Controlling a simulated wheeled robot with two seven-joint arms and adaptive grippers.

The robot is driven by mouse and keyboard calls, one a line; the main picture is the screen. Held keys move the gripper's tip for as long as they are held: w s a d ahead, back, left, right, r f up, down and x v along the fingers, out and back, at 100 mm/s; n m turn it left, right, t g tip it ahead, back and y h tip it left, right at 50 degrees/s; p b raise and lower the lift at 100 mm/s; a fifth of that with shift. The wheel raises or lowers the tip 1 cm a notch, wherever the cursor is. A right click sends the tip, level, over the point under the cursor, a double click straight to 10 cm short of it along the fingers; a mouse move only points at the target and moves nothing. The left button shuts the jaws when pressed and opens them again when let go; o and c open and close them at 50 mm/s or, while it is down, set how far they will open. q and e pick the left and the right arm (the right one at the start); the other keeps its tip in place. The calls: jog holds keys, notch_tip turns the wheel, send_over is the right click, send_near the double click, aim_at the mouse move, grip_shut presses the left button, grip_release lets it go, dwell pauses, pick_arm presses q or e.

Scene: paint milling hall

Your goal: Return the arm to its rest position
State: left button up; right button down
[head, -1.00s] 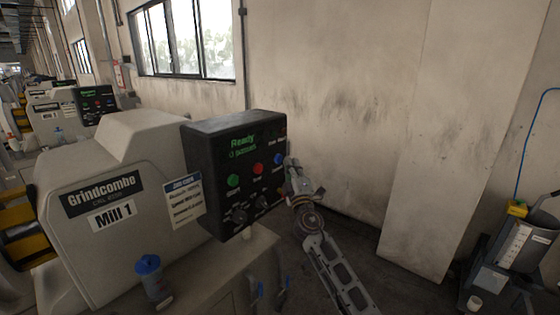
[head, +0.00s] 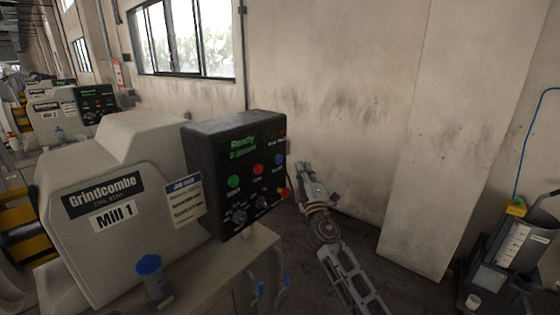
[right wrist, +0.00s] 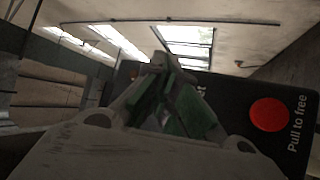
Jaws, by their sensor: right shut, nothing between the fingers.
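My right gripper (head: 303,172) is shut and empty. In the head view it stands just right of the black control panel (head: 212,172) of Mill 1, with a gap between them. In the right wrist view the closed fingers (right wrist: 170,98) show in the middle, with green pads. Behind them is a dark panel face with a large red button (right wrist: 269,114) and the words "Pull to free". The panel display reads "Ready". My left gripper is not in view.
The Mill 1 housing (head: 110,195) fills the left side. A blue-lidded container (head: 150,275) stands at its front. A wall pillar (head: 445,140) rises to the right. A dark cart (head: 510,260) stands at far right. The floor between panel and pillar looks free.

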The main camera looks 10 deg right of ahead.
dwell(0.6)
notch_tip(320, 180, down, 28)
jog(key=d+m+g, duration=0.2)
jog(key=m+g, duration=0.1)
jog(key=g, duration=0.3)
jog(key=s+d+f+m+g, duration=0.1)
jog(key=s+f+g, duration=0.35)
jog(key=f, duration=0.95)
jog(key=s+d+f+m+g, duration=0.1)
jog(key=s+f, duration=0.6)
jog(key=f, duration=0.7)
jog(key=s+d+f+m+g, duration=0.25)
jog(key=s+f+g, duration=0.25)
jog(key=s+f, duration=1.65)
jog(key=s+f+m+g, duration=0.1)
jog(key=s+f, duration=0.2)
jog(key=s, duration=0.7)
jog(key=s+f+m+g, duration=0.1)
jog(key=s+f+g, duration=0.1)
jog(key=s, duration=0.8)
jog(key=s+f+m+g, duration=0.2)
jog(key=s+f, duration=0.2)
jog(key=s, duration=0.6)
jog(key=shift+s+f+y, duration=0.3)
jog(key=shift+s+f, duration=0.05)
